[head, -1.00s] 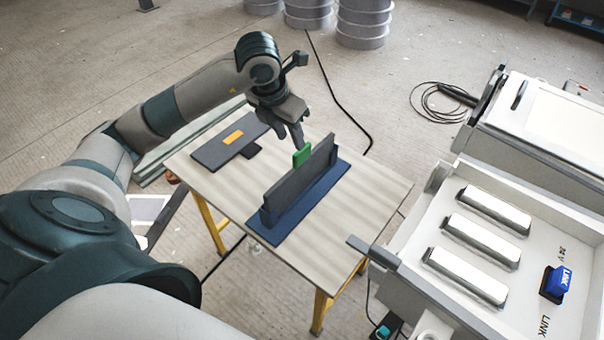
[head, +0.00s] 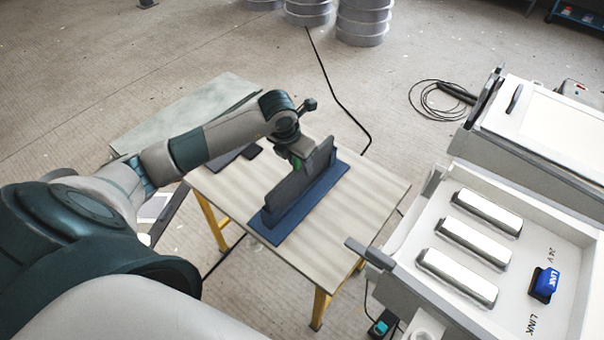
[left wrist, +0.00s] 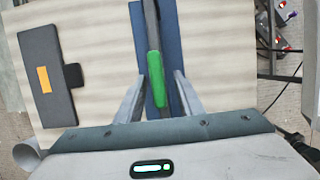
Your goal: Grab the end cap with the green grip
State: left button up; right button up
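The dark grey end cap (head: 292,195) stands on edge in a blue holder (head: 327,190) on the table. Its green grip (left wrist: 156,78) shows clearly in the left wrist view; in the head view only a sliver shows beside my gripper. In the left wrist view my left gripper (left wrist: 159,76) is open, with one finger on each side of the green grip and gaps between. Contact is not visible. My right gripper is not in view.
A flat dark piece with an orange patch (left wrist: 44,79) lies on the table (head: 365,195), left of the holder in the wrist view. A white cabinet (head: 400,225) with silver bars stands to the right. The table's front right is clear.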

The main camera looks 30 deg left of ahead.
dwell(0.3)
pick_arm(q)
jog(key=shift+w+f+p, duration=0.35)
jog(key=shift+f+p, duration=0.1)
jog(key=shift+p, duration=0.05)
jog(key=x, duration=0.2)
jog(key=p+x, duration=0.1)
jog(key=x, duration=0.1)
jog(key=shift+w+p, duration=0.25)
jog(key=shift+p, duration=0.05)
jog(key=shift+c, duration=0.6)
grip_shut()
